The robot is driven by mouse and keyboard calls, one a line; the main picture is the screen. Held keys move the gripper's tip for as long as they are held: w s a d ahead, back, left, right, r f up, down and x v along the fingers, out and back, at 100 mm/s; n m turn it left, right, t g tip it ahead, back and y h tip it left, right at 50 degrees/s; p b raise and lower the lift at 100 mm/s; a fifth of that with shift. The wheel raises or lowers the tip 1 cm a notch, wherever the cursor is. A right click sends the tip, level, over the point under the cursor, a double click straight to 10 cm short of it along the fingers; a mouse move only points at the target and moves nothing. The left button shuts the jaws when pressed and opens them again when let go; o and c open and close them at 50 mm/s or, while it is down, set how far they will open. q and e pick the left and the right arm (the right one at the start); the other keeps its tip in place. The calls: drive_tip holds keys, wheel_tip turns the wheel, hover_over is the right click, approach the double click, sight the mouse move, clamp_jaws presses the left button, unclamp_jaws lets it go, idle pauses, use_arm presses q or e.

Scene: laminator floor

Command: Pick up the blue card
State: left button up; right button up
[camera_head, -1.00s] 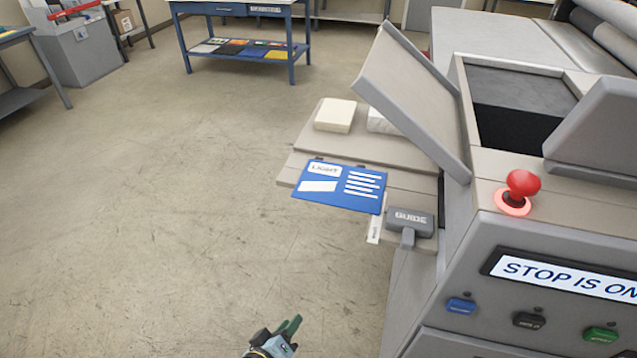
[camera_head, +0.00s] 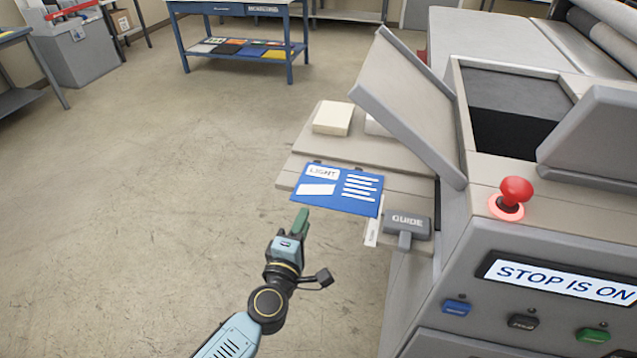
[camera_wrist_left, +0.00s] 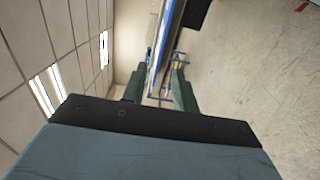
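The blue card (camera_head: 336,189), marked LIGHT with white lines, lies flat on the grey feed table (camera_head: 395,181), its near left part overhanging the edge. My left gripper (camera_head: 301,222) is just short of the card's near left edge, pointing toward it, apart from it as far as I can tell. In the left wrist view its two green fingers (camera_wrist_left: 159,90) stand apart with nothing gripped. A thin blue-grey strip (camera_wrist_left: 166,45) runs up from the gap between them, probably the card or table edge seen side-on. My right gripper is not in view.
The grey GUIDE block (camera_head: 407,224) sits right of the card. A cream block (camera_head: 333,118) lies behind it. A tilted grey panel (camera_head: 405,100) rises at the right. The red stop button (camera_head: 515,191) is on the machine.

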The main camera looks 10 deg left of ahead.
use_arm(q)
approach(318, 184)
drive_tip(key=shift+w, duration=1.25)
drive_tip(key=shift+f, duration=0.1)
drive_tip(key=shift+c, duration=0.4)
clamp_jaws()
